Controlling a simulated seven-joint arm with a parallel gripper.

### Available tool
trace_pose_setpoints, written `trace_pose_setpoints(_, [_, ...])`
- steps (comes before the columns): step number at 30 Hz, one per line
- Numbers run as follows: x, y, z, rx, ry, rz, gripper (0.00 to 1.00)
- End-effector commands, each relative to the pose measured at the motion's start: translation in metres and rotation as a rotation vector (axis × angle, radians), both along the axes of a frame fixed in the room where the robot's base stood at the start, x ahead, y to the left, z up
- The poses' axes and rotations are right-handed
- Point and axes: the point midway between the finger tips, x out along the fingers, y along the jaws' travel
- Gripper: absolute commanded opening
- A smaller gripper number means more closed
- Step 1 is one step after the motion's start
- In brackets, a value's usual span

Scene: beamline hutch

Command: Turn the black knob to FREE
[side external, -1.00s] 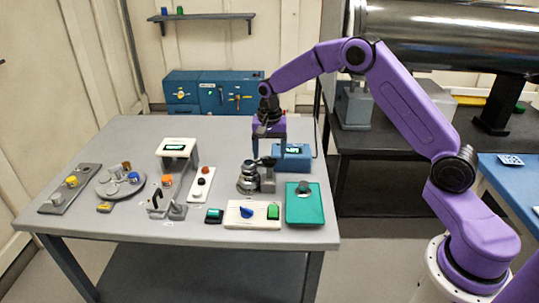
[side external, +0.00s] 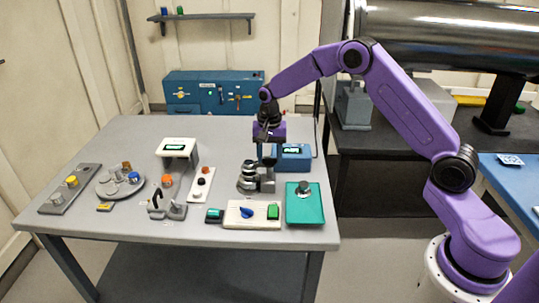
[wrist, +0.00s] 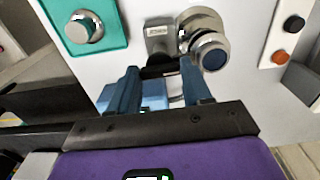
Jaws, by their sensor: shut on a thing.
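The black knob (wrist: 159,70) shows between my fingertips in the wrist view, on the grey post (wrist: 157,38) beside a round metal stage stack (wrist: 201,24). My gripper (wrist: 158,66) has a blue finger on either side of the knob and is shut on it. In the side view my gripper (side external: 267,154) points down over the post, close to the stack (side external: 247,178). The fingers hide most of the knob there. I cannot read any FREE mark or tell which way the knob points.
A blue box with a lit display (side external: 292,157) stands close behind my gripper. A white strip with buttons (side external: 196,193) is to the left.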

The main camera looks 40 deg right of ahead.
Motion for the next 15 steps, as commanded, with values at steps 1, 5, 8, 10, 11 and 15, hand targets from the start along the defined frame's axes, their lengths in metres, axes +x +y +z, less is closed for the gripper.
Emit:
trace_pose_setpoints(1, [-0.0001,-0.0001,0.0003,0.000,0.000,0.016,0.18])
trace_pose_setpoints(5, [0.0004,-0.0002,0.0004,0.000,0.000,0.082,0.18])
trace_pose_setpoints(8, [0.0001,-0.0003,0.0003,0.000,0.000,0.153,0.18])
trace_pose_setpoints(10, [0.0002,-0.0001,0.0005,0.000,0.000,0.213,0.18])
trace_pose_setpoints(11, [0.0002,-0.0001,0.0006,0.000,0.000,0.240,0.18])
trace_pose_setpoints(15, [0.0004,0.0001,0.0006,0.000,0.000,0.372,0.18])
